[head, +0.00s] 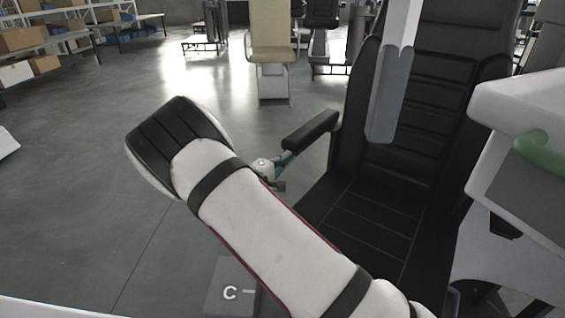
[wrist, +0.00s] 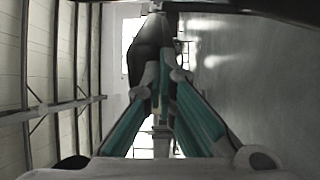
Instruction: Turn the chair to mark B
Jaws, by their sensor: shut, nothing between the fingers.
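The black chair (head: 440,120) fills the right half of the head view, with its padded back, seat (head: 370,225) and left armrest (head: 311,130). My gripper (head: 287,157) is at the near end of that armrest, partly hidden behind a white arm link. In the wrist view, my gripper (wrist: 165,74) has its teal fingers drawn together with nothing held. A dark shape (wrist: 150,45), probably the armrest, lies just beyond the fingertips; contact cannot be told. A floor plate with the letter C (head: 230,293) shows at the bottom. I see no mark B.
A white unit with a green handle (head: 540,152) stands close at the right. A pale post (head: 393,95) crosses in front of the chair's back. A beige chair (head: 273,45) and shelves with boxes (head: 40,40) are farther back.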

